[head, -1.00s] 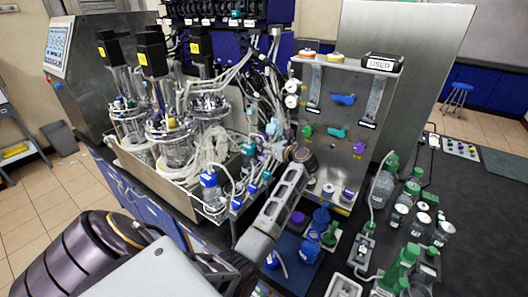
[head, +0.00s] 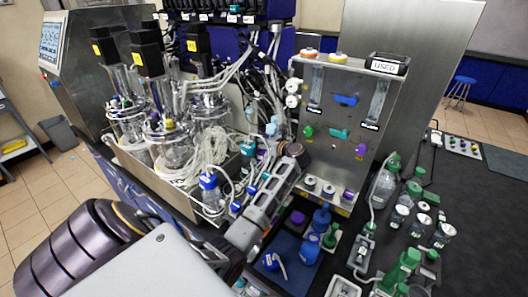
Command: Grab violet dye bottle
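A violet-capped bottle (head: 297,219) stands in the blue tray (head: 293,250), just right of a grey jointed arm link; only its top shows clearly. I take it for the violet dye bottle. Blue bottles (head: 320,218) and a green one (head: 330,238) stand close to its right and front. My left arm comes in from the lower left, and the grey link with a dark round end appears to belong to it. It crosses in front of the bioreactor's edge, left of the violet cap. I cannot make out its gripper fingers. My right gripper is not in view.
Glass bioreactors with tubing (head: 170,135) fill the left side. A steel panel with coloured valves (head: 340,125) stands behind the tray. Green-capped bottles and jars (head: 400,215) crowd the right. The dark bench top (head: 480,215) is clear at the far right.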

